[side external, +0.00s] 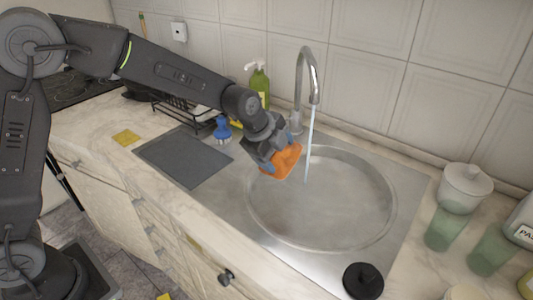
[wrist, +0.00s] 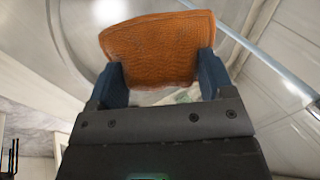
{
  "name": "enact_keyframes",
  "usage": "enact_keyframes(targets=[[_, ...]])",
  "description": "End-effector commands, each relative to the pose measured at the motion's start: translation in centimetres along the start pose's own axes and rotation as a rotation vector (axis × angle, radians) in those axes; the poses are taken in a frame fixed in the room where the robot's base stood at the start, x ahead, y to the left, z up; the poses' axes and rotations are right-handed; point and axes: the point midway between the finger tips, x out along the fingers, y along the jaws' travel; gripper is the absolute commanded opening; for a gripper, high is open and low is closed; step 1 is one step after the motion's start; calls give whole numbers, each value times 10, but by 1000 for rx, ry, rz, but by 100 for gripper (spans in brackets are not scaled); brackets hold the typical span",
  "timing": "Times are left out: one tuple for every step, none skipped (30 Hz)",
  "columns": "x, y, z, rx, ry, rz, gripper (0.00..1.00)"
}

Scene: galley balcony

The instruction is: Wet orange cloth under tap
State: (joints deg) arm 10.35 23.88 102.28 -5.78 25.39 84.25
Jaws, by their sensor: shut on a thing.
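The orange cloth (side external: 285,161) is in my gripper (side external: 270,156), at the left side of the round steel sink (side external: 379,235). In the wrist view the cloth (wrist: 158,48) is pinched between the two blue fingertips of my gripper (wrist: 158,85). The tap (side external: 312,75) stands behind the sink, and a stream of water (side external: 309,145) falls from it into the basin. The stream also shows in the wrist view (wrist: 265,55). In the side view the cloth is just left of the stream, apart from it or barely beside it; I cannot tell the exact gap.
A green soap bottle (side external: 259,84), a blue brush (side external: 222,128) and a dish rack (side external: 180,105) stand behind my arm. A grey mat (side external: 185,160) lies left of the sink. A black plug (side external: 363,281), green cups (side external: 446,230) and a white pot (side external: 465,187) stand to the right.

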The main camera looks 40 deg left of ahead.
Motion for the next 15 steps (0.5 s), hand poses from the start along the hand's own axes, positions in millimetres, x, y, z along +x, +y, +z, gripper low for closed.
enact_keyframes(targets=[[4, -3, -1, 0, 0, 1, 56], [6, -6, -2, 0, 0, 1, 56], [8, -8, -2, 0, 0, 2, 56], [10, -10, -3, 1, 0, 1, 56], [12, -13, -4, 1, 0, 0, 56], [14, -15, -5, 1, 0, 1, 56], [16, -18, -5, 1, 0, 0, 56], [18, -20, -6, 1, 0, 0, 56], [20, -22, -6, 2, 0, 1, 56], [22, -24, -7, 2, 0, 1, 56], [24, -26, -8, 2, 0, 1, 56], [27, -29, -8, 2, 0, 1, 56], [28, -31, -9, 2, 0, 1, 56], [30, -34, -10, 2, 0, 0, 56], [33, -36, -10, 2, 0, 0, 56]])
